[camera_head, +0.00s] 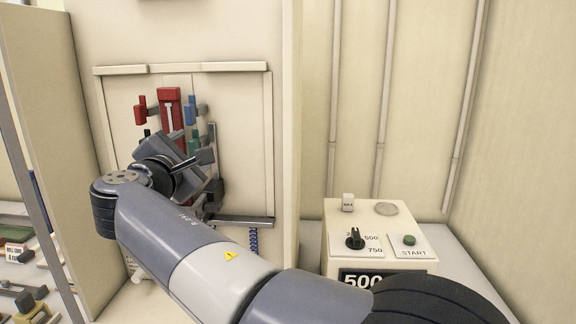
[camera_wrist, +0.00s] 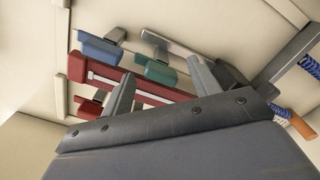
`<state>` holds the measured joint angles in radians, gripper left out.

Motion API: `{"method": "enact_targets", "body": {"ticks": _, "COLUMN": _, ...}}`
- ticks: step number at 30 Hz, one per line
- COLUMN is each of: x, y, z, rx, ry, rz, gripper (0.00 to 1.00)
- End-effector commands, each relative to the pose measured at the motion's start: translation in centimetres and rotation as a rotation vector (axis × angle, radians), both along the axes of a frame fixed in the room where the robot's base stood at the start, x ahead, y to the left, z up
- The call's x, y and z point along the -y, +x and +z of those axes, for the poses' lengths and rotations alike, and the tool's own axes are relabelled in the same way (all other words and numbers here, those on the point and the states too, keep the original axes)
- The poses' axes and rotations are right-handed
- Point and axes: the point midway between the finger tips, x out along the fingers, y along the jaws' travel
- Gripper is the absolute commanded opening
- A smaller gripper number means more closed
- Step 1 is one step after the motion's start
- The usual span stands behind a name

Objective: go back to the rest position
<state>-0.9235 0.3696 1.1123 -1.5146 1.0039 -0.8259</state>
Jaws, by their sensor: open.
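My arm (camera_head: 190,245) reaches from the lower right toward the pale panel (camera_head: 120,105) at the left. My gripper (camera_head: 208,172) is at its end, in front of the panel, partly hidden by my own wrist. In the wrist view my gripper (camera_wrist: 162,82) is open, its two grey fingers apart. A long red part (camera_wrist: 145,90) with a pale slot shows beyond and between the fingers; I cannot tell whether they touch it. It also shows upright on the panel in the head view (camera_head: 171,105).
Red (camera_head: 140,110) and blue (camera_head: 190,112) clamp-like parts flank the red part. A blue coiled cord (camera_head: 254,241) hangs below a dark bar (camera_head: 240,219). At right, a cream control box (camera_head: 330,240) has a black dial (camera_head: 355,239) and green START button (camera_head: 409,240). Tools lie at far left.

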Motion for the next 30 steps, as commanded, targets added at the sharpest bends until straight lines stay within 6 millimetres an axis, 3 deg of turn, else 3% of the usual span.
{"method": "enact_targets", "body": {"ticks": 30, "x": -0.29, "y": -0.03, "z": 0.43, "rx": -0.068, "ry": -0.859, "rz": 0.000, "gripper": 0.58}}
